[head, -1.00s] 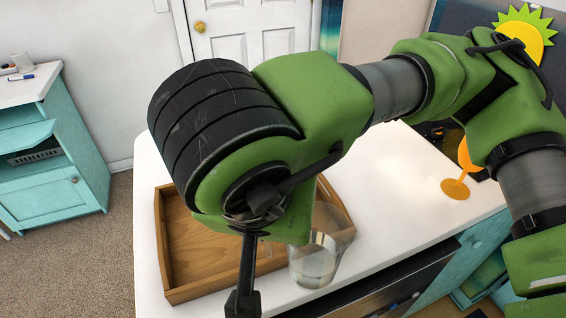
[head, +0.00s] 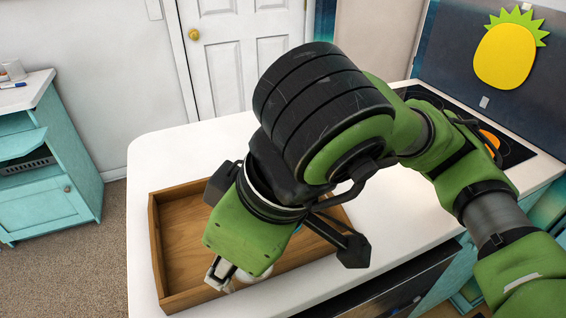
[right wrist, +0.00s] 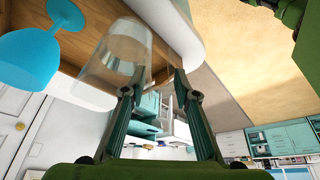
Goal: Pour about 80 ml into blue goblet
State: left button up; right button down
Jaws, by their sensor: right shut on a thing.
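My right gripper (right wrist: 155,84) is shut on a clear glass pitcher (right wrist: 118,62), which sits between and beyond the fingers in the right wrist view. That view is turned over, so up and down are flipped. The blue goblet (right wrist: 28,60) stands on the wooden tray beside the pitcher, with a gap between them in the picture. In the head view my right arm hides most of the pitcher and goblet; only a small blue patch shows beside the wrist. I cannot tell the water level or whether any is flowing. My left gripper is not in view.
The wooden tray (head: 157,262) lies on the white counter (head: 150,160). An orange goblet (head: 489,139) is partly hidden behind my arm near the dark cooktop (head: 515,150). A teal cabinet (head: 50,205) stands at the left. The counter's far left is clear.

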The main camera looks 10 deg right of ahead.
jog(key=shift+r, duration=0.1)
jog(key=shift+w+r+p, duration=0.1)
jog(key=shift+r+p, duration=0.15)
jog(key=shift+p, duration=0.15)
jog(key=w+d+r+g+y+p, duration=0.2)
jog(key=r+g+p, duration=0.1)
jog(key=p, duration=0.1)
jog(key=w+d+r+m+g+y+p, duration=0.1)
jog(key=w+d+r+g+y+p, duration=0.1)
jog(key=w+r+g+p, duration=0.1)
jog(key=w+d+r+m+g+y+p, duration=0.1)
jog(key=w+d+r+g+y+p, duration=0.1)
jog(key=p, duration=0.3)
jog(key=shift+w+r+g+y, duration=0.4)
jog(key=shift+w+r+y, duration=0.2)
jog(key=shift+w+r, duration=0.15)
jog(key=shift+w+r+m, duration=0.1)
jog(key=shift+r+m, duration=0.1)
jog(key=shift+m, duration=0.1)
dwell(0.7)
